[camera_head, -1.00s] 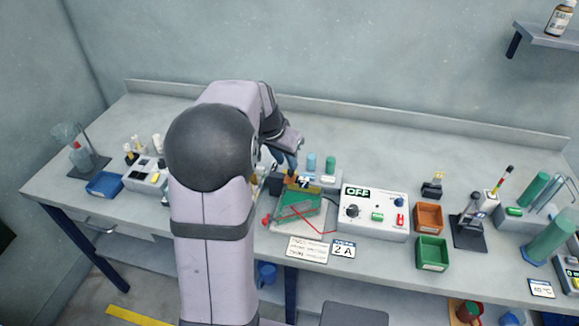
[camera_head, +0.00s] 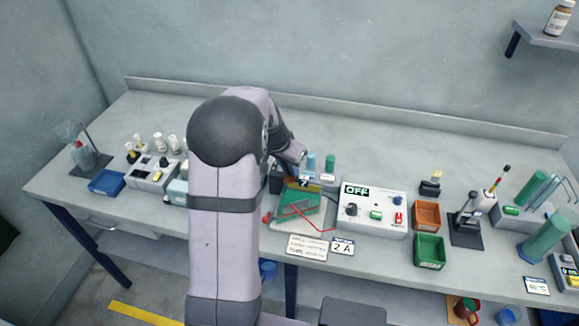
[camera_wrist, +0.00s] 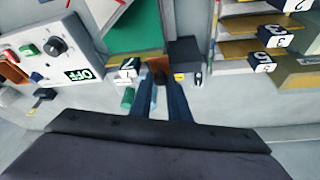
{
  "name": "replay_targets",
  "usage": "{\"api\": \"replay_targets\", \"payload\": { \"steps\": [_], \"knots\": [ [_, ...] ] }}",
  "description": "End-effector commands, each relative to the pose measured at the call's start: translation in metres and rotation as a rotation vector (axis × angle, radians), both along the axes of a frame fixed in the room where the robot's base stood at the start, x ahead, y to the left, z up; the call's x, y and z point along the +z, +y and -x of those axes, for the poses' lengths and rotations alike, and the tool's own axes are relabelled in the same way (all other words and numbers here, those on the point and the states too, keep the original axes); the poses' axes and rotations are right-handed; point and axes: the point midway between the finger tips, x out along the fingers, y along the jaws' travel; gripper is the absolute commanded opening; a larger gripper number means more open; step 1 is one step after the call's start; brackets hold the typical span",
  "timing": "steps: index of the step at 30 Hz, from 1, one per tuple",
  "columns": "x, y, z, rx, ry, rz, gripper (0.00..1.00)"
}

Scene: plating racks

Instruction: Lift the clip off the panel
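The green panel (camera_head: 303,199) stands on the bench left of the power unit, and its green face also shows at the top of the wrist view (camera_wrist: 137,28). A small brown piece (camera_wrist: 159,66), which may be the clip, is at the panel's near edge in the wrist view. My gripper (camera_wrist: 160,82) has its two blue fingers apart, with a gap between them and the brown piece just beyond or between the tips. I cannot tell whether they touch it. In the head view my gripper (camera_head: 292,170) is just above the panel's top edge, partly hidden by my arm.
The power unit (camera_head: 373,211) reads OFF, and a red wire runs towards the panel. A dark block (camera_wrist: 185,52) sits close beside the fingertips. Numbered blocks (camera_wrist: 272,36) are at right in the wrist view. Brown (camera_head: 427,206) and green (camera_head: 430,264) trays stand right of the unit.

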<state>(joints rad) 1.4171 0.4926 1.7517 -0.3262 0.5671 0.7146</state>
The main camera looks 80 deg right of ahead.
Motion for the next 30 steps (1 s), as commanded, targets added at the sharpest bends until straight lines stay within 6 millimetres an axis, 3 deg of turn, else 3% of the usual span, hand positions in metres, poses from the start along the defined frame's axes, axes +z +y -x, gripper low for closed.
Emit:
{"api": "replay_targets", "payload": {
  "steps": [5,12,20,21,30],
  "knots": [
    [-0.001,0.000,-0.006,0.002,0.000,0.000,0.00],
    [-0.001,-0.001,-0.038,0.004,0.000,0.002,0.00],
    [0.001,0.000,-0.040,0.001,-0.002,0.002,0.00],
    [0.001,0.000,-0.040,0.002,-0.003,0.002,0.24],
    [0.001,0.000,-0.039,0.001,-0.002,0.001,0.24]
  ]
}}
